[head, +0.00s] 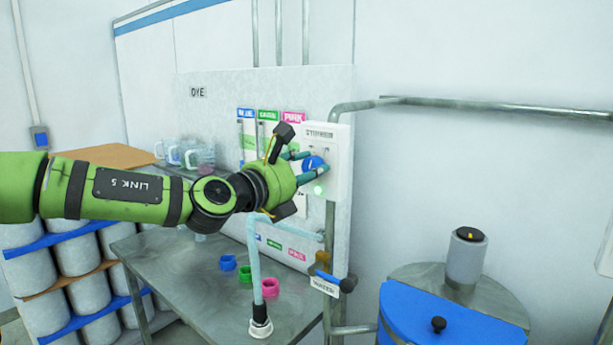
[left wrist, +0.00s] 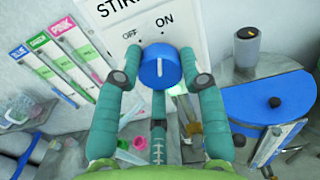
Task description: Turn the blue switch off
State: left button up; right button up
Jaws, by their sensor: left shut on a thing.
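The blue switch (left wrist: 160,72) is a round knob on the white stirrer panel (head: 318,137). It also shows in the head view (head: 312,163), partly covered by my fingers. In the left wrist view its white mark points up, nearer the word ON than the word OFF. My left gripper (head: 311,160) is at the panel, its teal fingers shut around the knob. In the left wrist view the gripper (left wrist: 158,62) has one finger on each side of the knob and a third below. My right gripper is not in view.
A green light (head: 318,189) glows below the switch. A metal table (head: 190,290) stands below with blue, green and pink rings and a light blue hose (head: 253,250). A blue-lidded drum (head: 420,318) with a grey canister (head: 466,257) stands at right. Pipes run along the wall.

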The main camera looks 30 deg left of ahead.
pick_arm(q)
jog(key=n+b, duration=0.3)
jog(key=n, duration=0.7)
jog(key=shift+d+f, duration=0.1)
jog(key=shift+f, duration=0.05)
dwell(0.5)
jog(key=o, duration=1.1)
jog(key=shift+o, duration=0.2)
jog(key=shift+s+r, duration=0.2)
jog(key=shift+s, duration=0.3)
jog(key=s, duration=1.1)
jog(key=shift+a+f, duration=0.15)
jog(key=shift+a, duration=0.3)
